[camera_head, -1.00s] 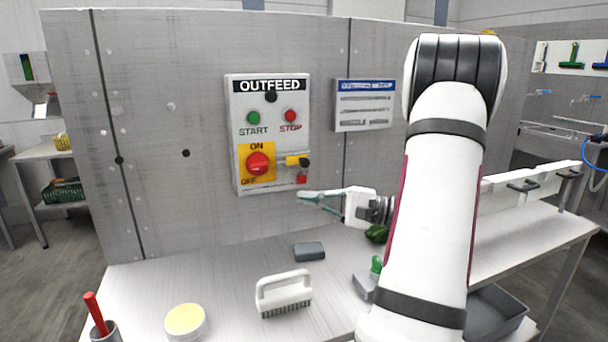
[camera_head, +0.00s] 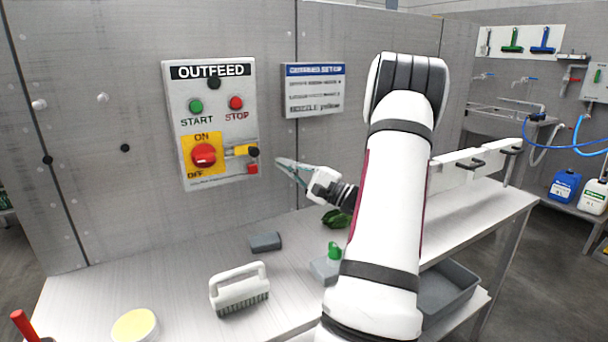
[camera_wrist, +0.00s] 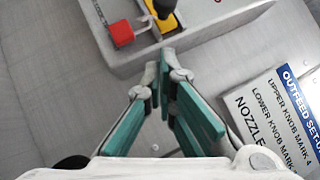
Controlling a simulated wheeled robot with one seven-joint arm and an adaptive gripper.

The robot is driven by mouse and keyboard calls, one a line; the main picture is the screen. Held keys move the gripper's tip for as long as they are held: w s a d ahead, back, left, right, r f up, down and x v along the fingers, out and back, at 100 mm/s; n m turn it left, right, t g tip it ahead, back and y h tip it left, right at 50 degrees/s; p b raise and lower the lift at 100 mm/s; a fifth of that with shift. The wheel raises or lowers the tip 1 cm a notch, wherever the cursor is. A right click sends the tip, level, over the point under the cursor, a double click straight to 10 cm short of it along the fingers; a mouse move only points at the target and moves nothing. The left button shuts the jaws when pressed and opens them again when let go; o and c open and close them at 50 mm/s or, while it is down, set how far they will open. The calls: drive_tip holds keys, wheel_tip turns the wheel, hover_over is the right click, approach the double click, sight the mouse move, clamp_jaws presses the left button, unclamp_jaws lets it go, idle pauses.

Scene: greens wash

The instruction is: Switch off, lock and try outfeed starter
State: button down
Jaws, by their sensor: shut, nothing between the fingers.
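The grey outfeed starter box (camera_head: 180,105) hangs on the wall panel. It has a green START button (camera_head: 196,106), a red STOP button (camera_head: 236,103) and a red rotary switch (camera_head: 204,155) on a yellow ON/OFF plate. I cannot tell the switch's setting surely. A yellow piece with a black end (camera_head: 241,151) sits right of the switch, with a small red block (camera_head: 252,169) below; the red block also shows in the wrist view (camera_wrist: 121,33). My gripper (camera_head: 281,163) is shut and empty, just right of the box's lower right edge; its fingertips (camera_wrist: 165,58) appear apart from the box.
An outfeed set-up sign (camera_head: 314,91) is on the wall right of the box. On the bench below are a grey block (camera_head: 265,242), a white brush (camera_head: 239,285), a yellow-topped round tub (camera_head: 135,325) and a green-handled item (camera_head: 333,250). The bench front is partly clear.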

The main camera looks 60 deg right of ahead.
sight(238, 155)
drive_tip(key=a, duration=0.1)
drive_tip(key=w+a+r, duration=0.1)
drive_tip(key=w+a, duration=0.1)
drive_tip(key=shift+r, duration=0.35)
drive_tip(key=shift+w, duration=0.1)
drive_tip(key=shift+w+a+b, duration=0.2)
drive_tip(key=shift+w+a, duration=0.35)
drive_tip(key=shift+a, duration=0.4)
drive_tip(key=shift+w+a+b, duration=0.2)
drive_tip(key=shift+w+a, duration=0.35)
drive_tip(key=shift+a, duration=0.35)
